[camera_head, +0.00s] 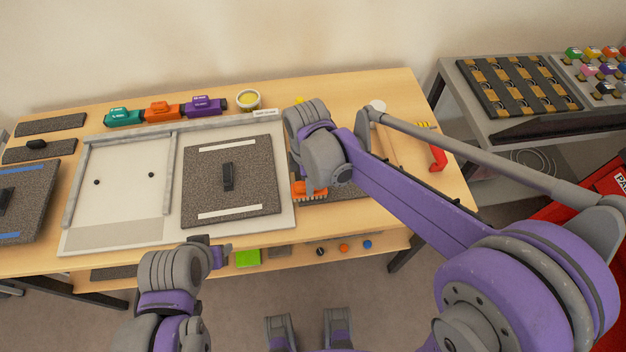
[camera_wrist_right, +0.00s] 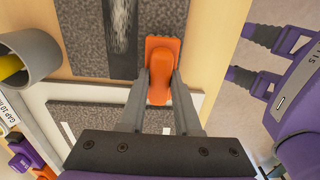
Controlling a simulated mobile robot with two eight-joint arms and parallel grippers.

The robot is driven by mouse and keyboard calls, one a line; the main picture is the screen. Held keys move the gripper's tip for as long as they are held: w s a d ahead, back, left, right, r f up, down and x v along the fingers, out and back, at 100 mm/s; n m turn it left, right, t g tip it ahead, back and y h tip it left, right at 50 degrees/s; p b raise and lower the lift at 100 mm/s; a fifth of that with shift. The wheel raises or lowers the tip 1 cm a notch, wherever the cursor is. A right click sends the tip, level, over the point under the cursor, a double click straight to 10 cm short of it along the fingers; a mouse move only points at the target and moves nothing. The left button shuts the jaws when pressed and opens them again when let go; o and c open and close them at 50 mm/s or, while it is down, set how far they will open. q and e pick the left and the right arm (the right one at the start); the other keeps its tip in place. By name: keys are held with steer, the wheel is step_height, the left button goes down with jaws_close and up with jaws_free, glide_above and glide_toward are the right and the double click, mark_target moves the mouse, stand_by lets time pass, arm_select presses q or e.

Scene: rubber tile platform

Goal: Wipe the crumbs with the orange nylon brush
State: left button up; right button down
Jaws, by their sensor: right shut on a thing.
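The orange nylon brush (camera_head: 309,191) is by the right edge of the white board, over a dark speckled mat (camera_head: 347,188). In the right wrist view the brush (camera_wrist_right: 160,68) sits between the two grey fingers of my right gripper (camera_wrist_right: 160,92), which is shut on it. In the head view my right wrist hides most of this gripper (camera_head: 312,184). The mat also shows in the wrist view (camera_wrist_right: 80,40), with a pale grey streak (camera_wrist_right: 118,35) along it. I cannot make out separate crumbs. My left gripper (camera_head: 222,253) is at the table's front edge; its jaw opening is unclear.
A tile with a black handle (camera_head: 250,200) lies on the white board (camera_head: 115,215), which has grey rails. A red-handled tool (camera_head: 438,158) lies right.

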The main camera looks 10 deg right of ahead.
steer(key=shift+a+f, duration=0.1)
steer(key=shift+a, duration=0.15)
steer(key=shift+w+r+p, duration=0.1)
steer(key=shift+r+p, duration=2.1)
steer(key=shift+r, duration=1.4)
arm_select(q)
steer(key=r, duration=0.1)
steer(key=w+r, duration=0.1)
steer(key=r, duration=0.3)
steer(key=shift+w+a, duration=0.2)
steer(key=shift+w, duration=0.05)
arm_select(e)
steer(key=shift+f, duration=0.1)
arm_select(q)
steer(key=shift+s, duration=0.1)
